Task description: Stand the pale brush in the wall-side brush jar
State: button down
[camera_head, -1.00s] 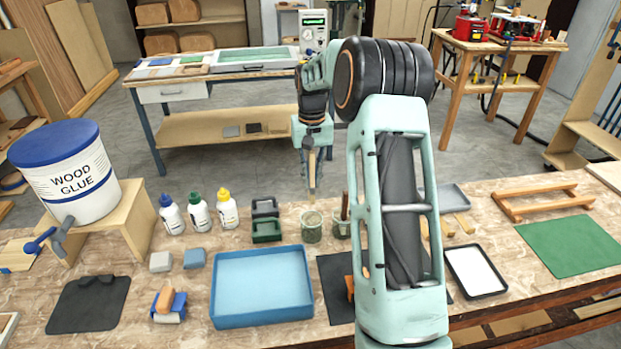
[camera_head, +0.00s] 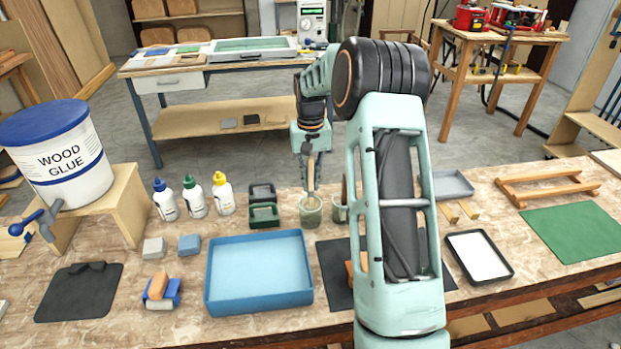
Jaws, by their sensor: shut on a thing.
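My gripper (camera_head: 310,150) points down above the back part of the workbench, shut on the pale brush (camera_head: 311,176). The brush hangs upright. Its lower end meets the mouth of a greenish glass jar (camera_head: 311,218); I cannot tell how far inside it is. A second, similar jar (camera_head: 338,212) stands just to the right, partly hidden by my arm. A dark brush (camera_head: 344,188) stands at that jar.
A blue tray (camera_head: 258,303) lies in front, beside a dark mat (camera_head: 333,272). My arm hides the bench right of the jars.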

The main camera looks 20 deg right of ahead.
aim_at(310, 192)
jog(key=shift+f+b, duration=1.1)
jog(key=shift+f, duration=1.15)
jog(key=c, duration=1.9)
grip_release()
jog(key=shift+r, duration=0.1)
notch_tip(310, 192, up, 12)
jog(key=shift+f, duration=0.1)
